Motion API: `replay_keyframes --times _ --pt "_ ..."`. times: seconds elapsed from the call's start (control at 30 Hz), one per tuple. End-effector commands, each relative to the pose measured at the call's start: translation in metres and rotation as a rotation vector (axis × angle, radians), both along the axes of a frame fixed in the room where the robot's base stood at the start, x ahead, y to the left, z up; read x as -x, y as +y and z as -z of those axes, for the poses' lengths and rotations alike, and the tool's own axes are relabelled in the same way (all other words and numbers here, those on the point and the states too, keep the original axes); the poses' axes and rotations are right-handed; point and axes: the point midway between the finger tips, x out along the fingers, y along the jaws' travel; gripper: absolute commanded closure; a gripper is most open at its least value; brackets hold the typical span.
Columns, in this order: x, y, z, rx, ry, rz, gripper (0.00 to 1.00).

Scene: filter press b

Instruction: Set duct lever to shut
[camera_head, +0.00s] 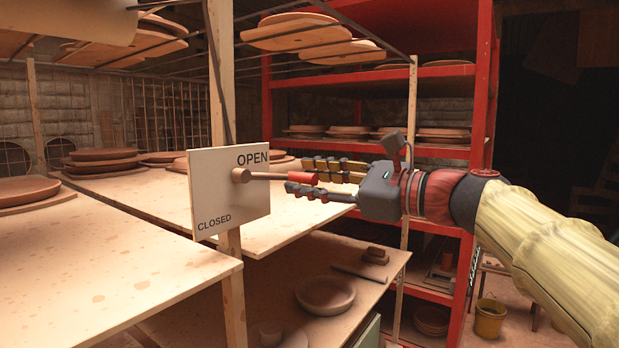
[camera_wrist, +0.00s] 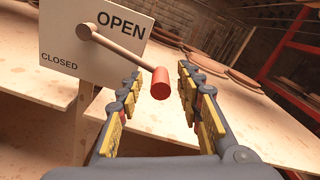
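The duct lever is a wooden rod (camera_head: 268,176) with a red grip (camera_head: 302,178) on its end. It is mounted on a round hub on a pale board (camera_head: 205,191) marked OPEN at upper right and CLOSED at lower left. In the head view the rod points right, below the OPEN word. My gripper (camera_head: 298,174) reaches in from the right with its fingers apart, one above and one below the red grip. In the wrist view the red grip (camera_wrist: 160,84) lies between the open fingers (camera_wrist: 160,72), with a visible gap on both sides.
The board is fixed to a wooden post (camera_head: 232,285). Wooden shelves (camera_head: 110,268) with clay plates stand left and behind. A lower shelf (camera_head: 300,272) holds a bowl. A red rack (camera_head: 482,90) stands behind my arm, and a yellow bucket (camera_head: 490,318) is at lower right.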

Motion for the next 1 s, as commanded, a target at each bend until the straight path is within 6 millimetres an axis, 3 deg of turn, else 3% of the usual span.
replay_keyframes --times 0.17,0.8,1.0 --pt "-0.0002 -0.0001 0.0005 0.000 0.000 0.000 0.64" --pt "0.0000 -0.0002 0.0003 0.000 0.000 0.000 1.00" --pt "0.0000 -0.0003 0.0002 0.000 0.000 0.000 1.00"
